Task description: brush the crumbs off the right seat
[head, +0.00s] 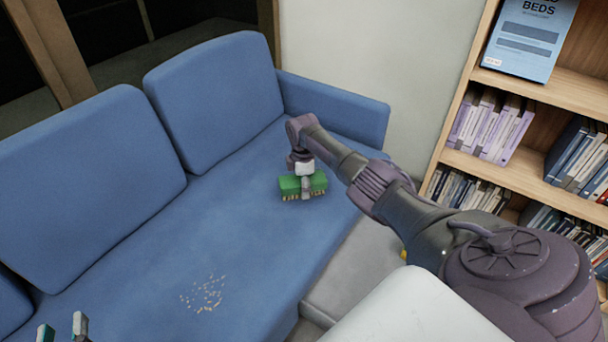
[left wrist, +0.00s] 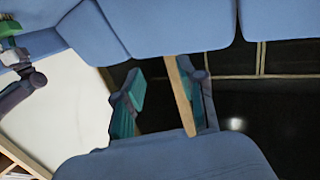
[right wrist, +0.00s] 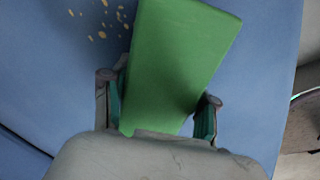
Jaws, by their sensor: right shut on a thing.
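The blue sofa's right seat (head: 235,215) has a small patch of pale crumbs (head: 206,293) toward its front left. Some crumbs (right wrist: 103,20) also show at the top of the right wrist view. My right gripper (head: 305,179) is shut on a green brush (head: 290,185) with pale bristles facing down. The brush is at the seat's right part, apart from the crumbs; I cannot tell if its bristles touch the fabric. The brush's green block (right wrist: 185,60) fills the middle of the right wrist view. My left gripper (head: 62,328) is open and empty at the lower left; its fingers (left wrist: 167,100) stand apart.
Blue back cushions (head: 215,100) line the sofa's rear, and a blue armrest (head: 335,105) closes its right end. A wooden bookshelf (head: 455,125) with books stands at the right. The seat between brush and crumbs is clear.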

